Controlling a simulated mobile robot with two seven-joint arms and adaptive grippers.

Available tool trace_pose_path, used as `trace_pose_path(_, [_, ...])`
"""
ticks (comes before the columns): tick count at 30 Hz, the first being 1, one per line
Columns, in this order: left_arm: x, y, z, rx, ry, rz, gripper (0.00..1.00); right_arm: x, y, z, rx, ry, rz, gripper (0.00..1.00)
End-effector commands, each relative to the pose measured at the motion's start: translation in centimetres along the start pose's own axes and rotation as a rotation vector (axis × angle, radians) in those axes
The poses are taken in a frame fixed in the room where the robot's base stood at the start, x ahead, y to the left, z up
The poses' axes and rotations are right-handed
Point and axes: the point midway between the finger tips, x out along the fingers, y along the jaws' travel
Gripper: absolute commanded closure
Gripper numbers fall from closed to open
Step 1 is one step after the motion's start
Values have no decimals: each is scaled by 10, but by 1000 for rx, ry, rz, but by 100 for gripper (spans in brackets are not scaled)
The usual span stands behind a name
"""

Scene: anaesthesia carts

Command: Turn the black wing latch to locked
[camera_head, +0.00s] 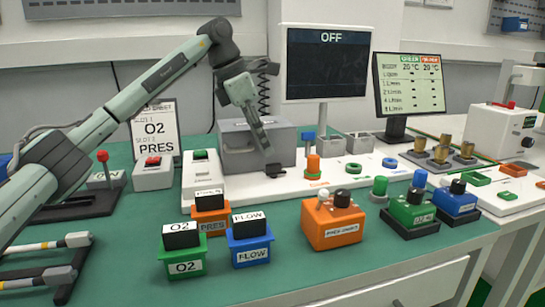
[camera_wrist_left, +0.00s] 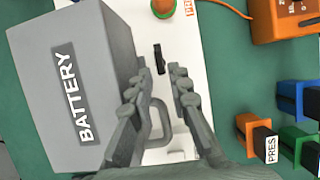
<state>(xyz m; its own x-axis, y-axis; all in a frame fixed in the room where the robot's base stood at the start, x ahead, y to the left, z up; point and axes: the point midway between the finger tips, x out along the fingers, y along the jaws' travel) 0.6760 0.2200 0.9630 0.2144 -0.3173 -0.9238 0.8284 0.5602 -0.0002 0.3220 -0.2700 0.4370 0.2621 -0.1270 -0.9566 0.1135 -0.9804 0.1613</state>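The black wing latch (camera_wrist_left: 159,58) shows in the left wrist view as a short dark bar on the white board (camera_wrist_left: 190,20). It stands just beyond the fingertips, close to the grey box marked BATTERY (camera_wrist_left: 45,85). My left gripper (camera_wrist_left: 166,80) is open, with its fingers apart and nothing held between them. In the head view my left gripper (camera_head: 272,168) points down in front of the grey battery box (camera_head: 285,140), low over the white board; the latch is hard to tell from the dark fingertips there. My right gripper is in neither view.
An orange and green knob (camera_wrist_left: 163,7) stands beyond the latch. A grey handle (camera_wrist_left: 158,122) lies below the fingers in the wrist view. Orange, green and blue labelled modules (camera_head: 249,243) stand at the front. A screen reading OFF (camera_head: 328,65) stands behind.

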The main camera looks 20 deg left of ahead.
Motion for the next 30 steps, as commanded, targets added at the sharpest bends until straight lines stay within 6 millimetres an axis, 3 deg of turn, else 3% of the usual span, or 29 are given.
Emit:
trace_pose_path(3, [21,0,0,1,2,-1,82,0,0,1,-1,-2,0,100])
trace_pose_path(10, [44,0,0,1,0,-1,82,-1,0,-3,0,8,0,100])
trace_pose_path(19, [47,0,0,1,0,0,82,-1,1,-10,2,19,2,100])
trace_pose_path(24, [47,0,0,1,0,0,100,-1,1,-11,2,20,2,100])
trace_pose_path(30, [47,0,0,1,0,0,100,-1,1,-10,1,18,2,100])
